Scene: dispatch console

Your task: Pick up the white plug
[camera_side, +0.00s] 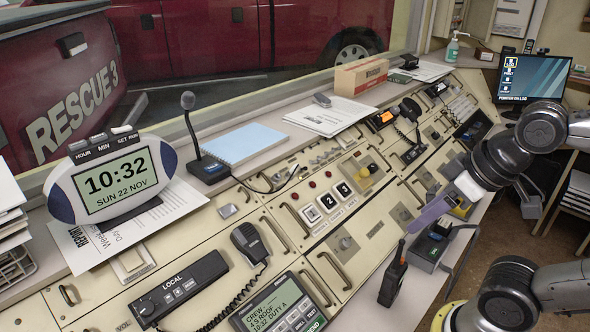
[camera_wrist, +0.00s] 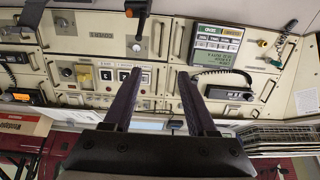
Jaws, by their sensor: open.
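I cannot make out a white plug for certain in either view. My gripper (camera_side: 416,222) reaches in from the right in the side view, low over the right-middle part of the console, with a purple finger showing. In the wrist view my gripper (camera_wrist: 159,76) shows two dark fingers held well apart, with nothing between them but console panel.
A handheld radio (camera_side: 393,282) stands near the front edge, close to a dark box with a strap (camera_side: 430,246). A football-shaped clock (camera_side: 112,180), a desk microphone (camera_side: 190,125), a blue pad (camera_side: 232,144) and a cardboard box (camera_side: 360,77) stand along the back. Drawer handles protrude from the panels.

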